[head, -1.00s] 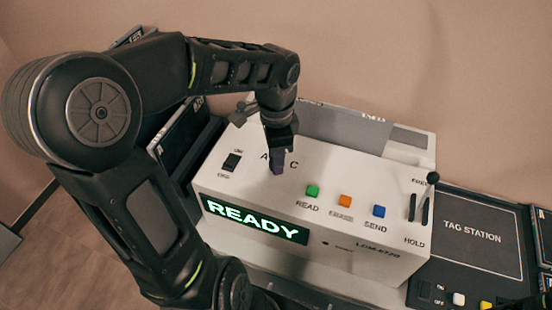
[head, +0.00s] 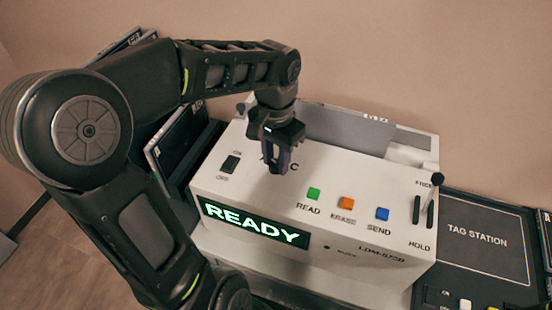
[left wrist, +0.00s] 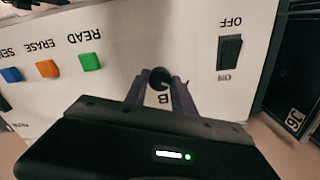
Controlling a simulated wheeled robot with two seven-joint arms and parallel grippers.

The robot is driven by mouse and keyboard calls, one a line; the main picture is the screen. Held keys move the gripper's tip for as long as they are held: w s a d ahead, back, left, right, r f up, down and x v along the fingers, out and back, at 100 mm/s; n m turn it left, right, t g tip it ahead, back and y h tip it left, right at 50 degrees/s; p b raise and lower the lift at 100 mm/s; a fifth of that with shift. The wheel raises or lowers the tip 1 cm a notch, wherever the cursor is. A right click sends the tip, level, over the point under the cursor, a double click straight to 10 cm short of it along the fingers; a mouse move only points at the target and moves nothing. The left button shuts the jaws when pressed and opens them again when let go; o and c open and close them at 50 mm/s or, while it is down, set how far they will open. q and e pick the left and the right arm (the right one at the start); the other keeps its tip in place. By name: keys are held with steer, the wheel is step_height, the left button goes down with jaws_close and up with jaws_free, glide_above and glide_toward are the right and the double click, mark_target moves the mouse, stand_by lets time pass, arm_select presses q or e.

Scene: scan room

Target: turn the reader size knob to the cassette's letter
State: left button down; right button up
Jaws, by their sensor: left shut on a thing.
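The white reader (head: 330,195) shows READY on its lit display (head: 253,224). My left gripper (head: 276,167) points down at its top panel, shut on the size knob. In the left wrist view the small dark round knob (left wrist: 160,79) sits between the fingertips of the left gripper (left wrist: 160,84). A letter B shows just beside the knob there; a C shows right of the fingers in the head view. The A is hidden behind the gripper. I cannot tell which letter the knob's mark points to. My right gripper is not in view.
Green READ (head: 313,194), orange ERASE (head: 346,203) and blue SEND (head: 382,214) buttons lie right of the knob. A lever (head: 433,200) stands at the reader's right end, an ON/OFF switch (head: 230,164) at its left. Dark cassettes (head: 178,138) stand left; the tag station (head: 482,238) is right.

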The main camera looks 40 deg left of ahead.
mark_target(276, 164)
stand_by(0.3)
arm_select(q)
steer(key=c, duration=1.1)
jaws_free()
steer(key=shift+o, duration=0.2)
steer(key=shift+r, duration=0.1)
steer(key=shift+r, duration=3.8)
